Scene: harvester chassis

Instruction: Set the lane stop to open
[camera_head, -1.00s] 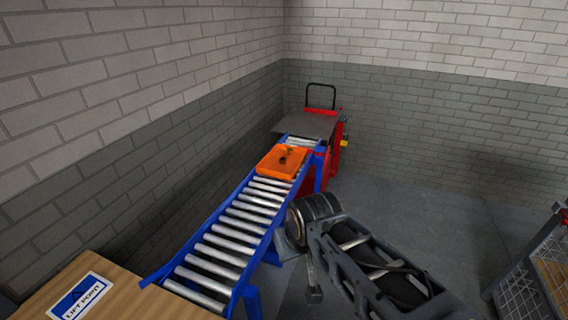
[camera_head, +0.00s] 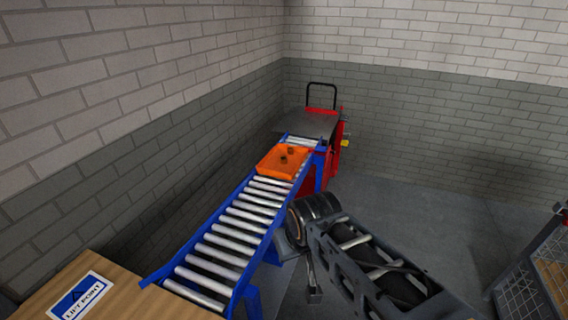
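A blue-framed roller lane (camera_head: 232,245) slopes from the lower left up to the back middle. An orange tray (camera_head: 270,164) with small brown pieces in it sits on the rollers near the lane's far end. I cannot make out the lane stop for certain; a small yellow part (camera_head: 345,143) shows on the red frame at the far end. My arm reaches in from the lower right, beside the lane's right side. My gripper (camera_head: 314,294) hangs at the arm's end, partly hidden by the arm, and I cannot see whether it is open.
A red cart with a dark flat top (camera_head: 311,123) and black handle stands behind the lane. A wooden box (camera_head: 100,297) with a lift-point label is at the lower left. A wire mesh cage (camera_head: 522,290) stands at the right. The grey floor (camera_head: 430,220) between is clear.

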